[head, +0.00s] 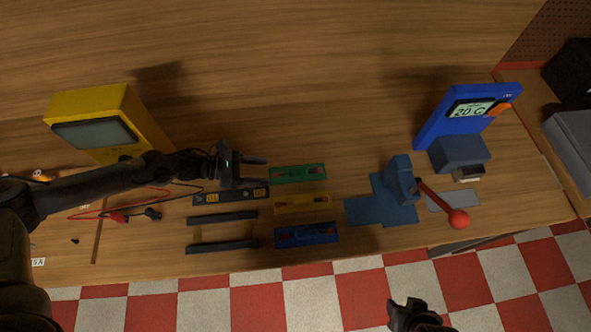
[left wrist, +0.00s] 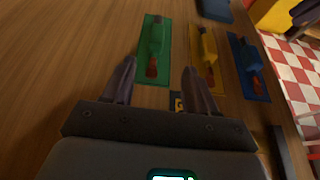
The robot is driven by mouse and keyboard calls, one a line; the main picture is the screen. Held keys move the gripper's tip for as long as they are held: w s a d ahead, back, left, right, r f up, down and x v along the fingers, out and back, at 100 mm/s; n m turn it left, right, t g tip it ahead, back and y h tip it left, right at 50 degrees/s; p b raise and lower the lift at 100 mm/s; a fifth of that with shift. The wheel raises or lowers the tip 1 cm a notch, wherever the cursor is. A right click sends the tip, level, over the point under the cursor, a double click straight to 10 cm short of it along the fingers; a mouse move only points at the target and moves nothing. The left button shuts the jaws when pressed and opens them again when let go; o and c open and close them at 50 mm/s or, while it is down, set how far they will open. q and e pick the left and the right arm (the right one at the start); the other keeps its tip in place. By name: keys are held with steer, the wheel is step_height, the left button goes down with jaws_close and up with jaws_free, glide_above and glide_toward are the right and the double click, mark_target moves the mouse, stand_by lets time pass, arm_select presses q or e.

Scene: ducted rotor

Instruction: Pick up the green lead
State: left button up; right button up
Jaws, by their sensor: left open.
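The green lead (left wrist: 155,42) lies lengthwise on a flat green holder (left wrist: 142,72), with a reddish tip toward my gripper. In the head view the lead (head: 297,173) is small on the same green holder (head: 321,168). My left gripper (head: 264,172) is open and empty, just left of the holder's near end. In the left wrist view its two fingers (left wrist: 159,76) are apart, and the holder shows between and beyond them. My right gripper (head: 412,314) shows only partly at the bottom edge; its fingers cannot be made out.
Yellow (head: 302,203) and blue (head: 307,235) holders with leads lie beside the green one. Dark strips (head: 222,217) lie at the left. A blue clamp with a red-knobbed lever (head: 402,178) stands right. A yellow meter (head: 92,120) stands left. Wood behind the green holder is clear.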

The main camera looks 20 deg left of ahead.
mark_target(288, 171)
arm_select(q)
steer(key=x, duration=0.3)
steer(key=shift+d+r, duration=0.1)
steer(key=shift+w+d+f+p, duration=0.2)
steer(key=shift+w+d+p, duration=0.25)
steer(key=shift+p, duration=0.2)
steer(key=p+x, duration=0.1)
steer(key=x, duration=0.2)
steer(key=shift+w+a, duration=0.1)
steer(key=shift+w, duration=0.05)
steer(key=shift+w+d+f, duration=0.25)
steer(key=shift+d+f, duration=0.1)
steer(key=shift+d, duration=0.05)
jaws_close()
steer(key=shift+r, duration=0.15)
